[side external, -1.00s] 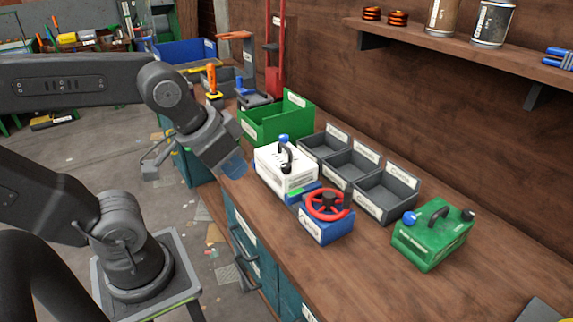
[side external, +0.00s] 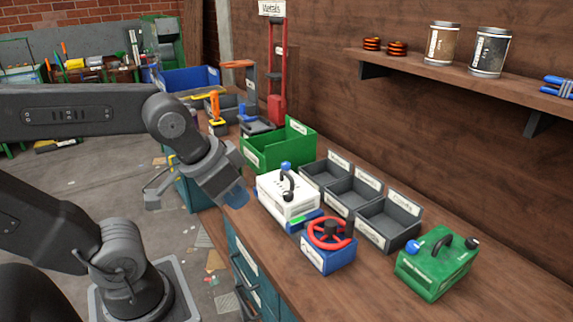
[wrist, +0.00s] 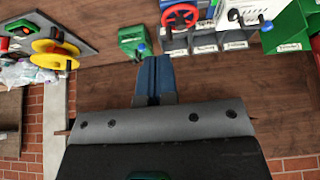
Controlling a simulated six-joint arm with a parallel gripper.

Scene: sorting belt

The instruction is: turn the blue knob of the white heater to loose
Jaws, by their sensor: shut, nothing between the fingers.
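The white heater (side external: 288,197) stands on the wooden bench, with a black handle on top. Its blue knob (side external: 285,166) sticks up at its top back edge. In the wrist view the heater (wrist: 248,10) is at the upper right, partly cut by the frame edge. My gripper (side external: 236,195) is to the left of the heater, apart from it, with its blue fingers pointing down and right. In the wrist view the gripper's fingers (wrist: 153,75) are together and empty, away from the heater. The knob's setting is too small to read.
A blue box with a red wheel (side external: 330,232) stands in front of the heater. Grey bins (side external: 389,220) are to its right, a green bin (side external: 262,155) behind it. A green canister (side external: 437,268) is further right. A shelf (side external: 470,75) overhangs at the back.

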